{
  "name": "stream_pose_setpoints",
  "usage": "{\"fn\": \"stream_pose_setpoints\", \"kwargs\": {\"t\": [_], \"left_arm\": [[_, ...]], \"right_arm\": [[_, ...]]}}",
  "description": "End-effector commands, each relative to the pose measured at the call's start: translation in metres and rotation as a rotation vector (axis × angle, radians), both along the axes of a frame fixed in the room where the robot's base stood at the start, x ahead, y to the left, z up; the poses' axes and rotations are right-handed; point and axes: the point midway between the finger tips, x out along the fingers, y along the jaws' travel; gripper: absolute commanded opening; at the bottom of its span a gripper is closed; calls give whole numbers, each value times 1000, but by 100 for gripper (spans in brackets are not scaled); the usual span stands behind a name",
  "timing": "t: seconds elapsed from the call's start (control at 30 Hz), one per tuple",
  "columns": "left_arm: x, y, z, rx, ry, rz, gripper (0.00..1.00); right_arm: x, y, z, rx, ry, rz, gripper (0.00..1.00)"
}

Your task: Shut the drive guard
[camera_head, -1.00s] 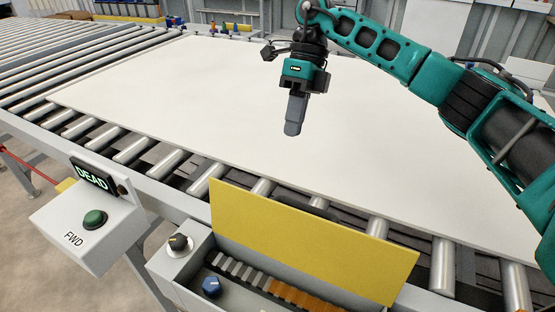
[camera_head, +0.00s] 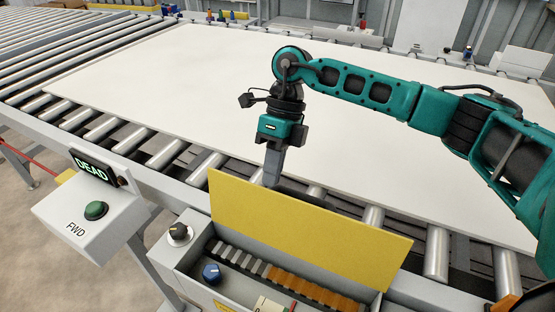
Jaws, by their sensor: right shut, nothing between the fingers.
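The drive guard is a yellow panel (camera_head: 305,232) standing raised along the back edge of an open grey box (camera_head: 193,262) at the conveyor's near side. Inside the box a row of grey and orange terminal blocks (camera_head: 290,281) is exposed. My right gripper (camera_head: 272,182) is shut and empty, pointing down just behind the panel's top edge, over the rollers side. The lower fingertips are close to the panel's edge; I cannot tell whether they touch it. My left gripper is not in view.
A large white board (camera_head: 170,80) lies on the roller conveyor behind the guard. A black knob (camera_head: 179,231) and a blue knob (camera_head: 211,272) sit by the open box.

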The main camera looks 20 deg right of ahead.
Motion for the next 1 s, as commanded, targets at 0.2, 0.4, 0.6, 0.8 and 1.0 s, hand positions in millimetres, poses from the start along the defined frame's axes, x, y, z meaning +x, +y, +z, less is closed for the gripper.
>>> {"fn": "stream_pose_setpoints", "kwargs": {"t": [0.2,0.4,0.6,0.8,1.0], "left_arm": [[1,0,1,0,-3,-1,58],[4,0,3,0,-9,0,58],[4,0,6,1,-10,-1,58],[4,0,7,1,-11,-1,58],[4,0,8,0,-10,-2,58]], "right_arm": [[-1,0,0,-1,1,0,0],[-1,1,0,-3,-2,1,0],[-4,5,2,-27,-19,3,0],[-6,8,2,-44,-30,3,0],[-8,10,3,-59,-45,4,0]]}}
